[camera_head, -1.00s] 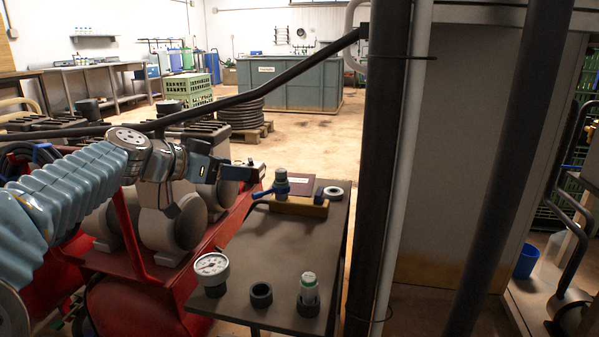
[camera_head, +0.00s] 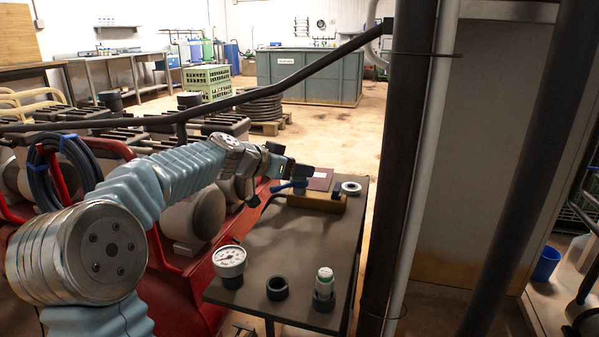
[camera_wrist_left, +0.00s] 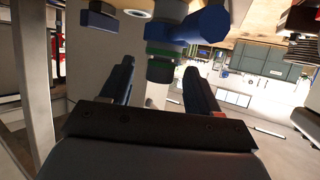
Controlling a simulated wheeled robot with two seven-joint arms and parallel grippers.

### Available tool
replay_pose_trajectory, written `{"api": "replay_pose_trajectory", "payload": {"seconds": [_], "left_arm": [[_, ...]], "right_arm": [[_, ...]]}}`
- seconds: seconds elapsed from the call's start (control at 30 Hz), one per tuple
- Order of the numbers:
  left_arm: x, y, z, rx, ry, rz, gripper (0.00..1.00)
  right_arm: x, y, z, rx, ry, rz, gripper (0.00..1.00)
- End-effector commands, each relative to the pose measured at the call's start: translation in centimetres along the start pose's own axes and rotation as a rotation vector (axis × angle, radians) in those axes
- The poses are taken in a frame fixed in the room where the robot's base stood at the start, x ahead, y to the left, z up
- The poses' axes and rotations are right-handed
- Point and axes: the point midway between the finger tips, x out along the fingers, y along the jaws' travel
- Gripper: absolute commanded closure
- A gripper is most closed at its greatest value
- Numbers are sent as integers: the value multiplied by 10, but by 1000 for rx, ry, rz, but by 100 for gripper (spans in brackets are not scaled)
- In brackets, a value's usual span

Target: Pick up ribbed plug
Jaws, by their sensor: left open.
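A valve with a blue handle (camera_head: 286,186) stands on a tan block (camera_head: 316,203) at the back of the dark table. My left gripper (camera_head: 294,172) is open at the valve's top and hides part of it. In the left wrist view, a dark cylindrical fitting with a green ring (camera_wrist_left: 160,62), possibly the ribbed plug, joins the blue valve body (camera_wrist_left: 166,30). It shows between the two open fingers (camera_wrist_left: 160,85), with visible gaps on both sides. Any ribs are too small to make out. My right gripper is not in view.
A pressure gauge (camera_head: 229,262), a black ring (camera_head: 277,288) and a pale green-topped fitting (camera_head: 325,280) stand along the table's front. A pale ring (camera_head: 351,188) lies at the back right. A dark upright post (camera_head: 398,150) rises beside the table's right edge.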

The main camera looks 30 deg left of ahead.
Motion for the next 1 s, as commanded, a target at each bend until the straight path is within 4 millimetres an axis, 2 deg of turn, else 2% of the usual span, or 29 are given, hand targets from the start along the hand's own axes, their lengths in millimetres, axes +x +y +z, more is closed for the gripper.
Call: {"api": "replay_pose_trajectory", "payload": {"seconds": [0.17, 0.57, 0.83, 1.0], "left_arm": [[0, 0, 0, 0, 1, 0, 39], [0, 0, 0, 0, 0, 0, 98], [-1, 0, -2, 0, 1, 0, 98], [-6, 0, -16, 1, 3, 0, 98]], "right_arm": [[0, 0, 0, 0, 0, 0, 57], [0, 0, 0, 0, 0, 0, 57], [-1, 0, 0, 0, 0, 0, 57], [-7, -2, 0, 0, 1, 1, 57]]}}
